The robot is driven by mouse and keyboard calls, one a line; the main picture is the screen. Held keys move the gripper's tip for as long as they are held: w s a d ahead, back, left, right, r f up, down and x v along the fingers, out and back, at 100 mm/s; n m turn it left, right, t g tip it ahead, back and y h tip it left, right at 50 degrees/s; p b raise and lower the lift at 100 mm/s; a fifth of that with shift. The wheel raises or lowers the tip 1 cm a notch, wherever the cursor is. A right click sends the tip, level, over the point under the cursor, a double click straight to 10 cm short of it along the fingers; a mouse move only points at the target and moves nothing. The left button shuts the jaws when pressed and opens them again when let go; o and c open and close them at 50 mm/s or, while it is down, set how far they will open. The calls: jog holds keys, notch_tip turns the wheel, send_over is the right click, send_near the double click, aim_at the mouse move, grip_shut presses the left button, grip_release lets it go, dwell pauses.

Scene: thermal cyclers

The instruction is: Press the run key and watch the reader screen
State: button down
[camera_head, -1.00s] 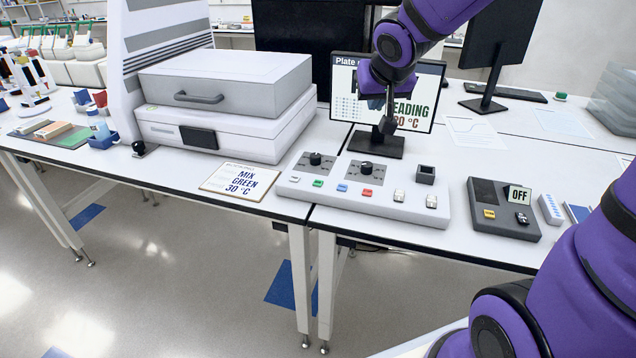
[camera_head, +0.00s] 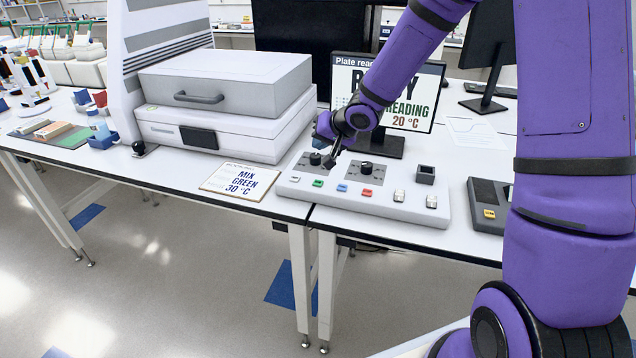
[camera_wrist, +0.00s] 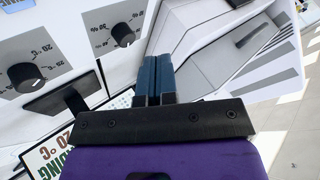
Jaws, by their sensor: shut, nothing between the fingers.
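The control box (camera_head: 372,205) is a pale panel with a left knob (camera_head: 315,159), a right knob (camera_head: 366,168), and white, green (camera_head: 318,183), blue (camera_head: 342,188) and red (camera_head: 367,193) keys along its front. I cannot read which key is the run key. The reader screen (camera_head: 424,80) stands behind it, showing "READING" and "20 °C"; my arm hides part of its larger word. My gripper (camera_head: 329,163) is shut and empty, beside the left knob; I cannot tell whether it touches. The wrist view shows the closed fingers (camera_wrist: 158,70) and both knob dials.
A large white instrument (camera_head: 225,100) stands at left. A dark device (camera_head: 487,205) with a yellow key is at right, partly behind my arm. The bench's front edge is close.

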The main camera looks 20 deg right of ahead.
aim_at(320, 181)
jog(key=shift+f, duration=4.4)
jog(key=shift+f, duration=0.1)
jog(key=shift+f, duration=0.3)
jog(key=shift+f, duration=0.4)
jog(key=shift+r, duration=0.8)
jog(key=shift+r, duration=2.55)
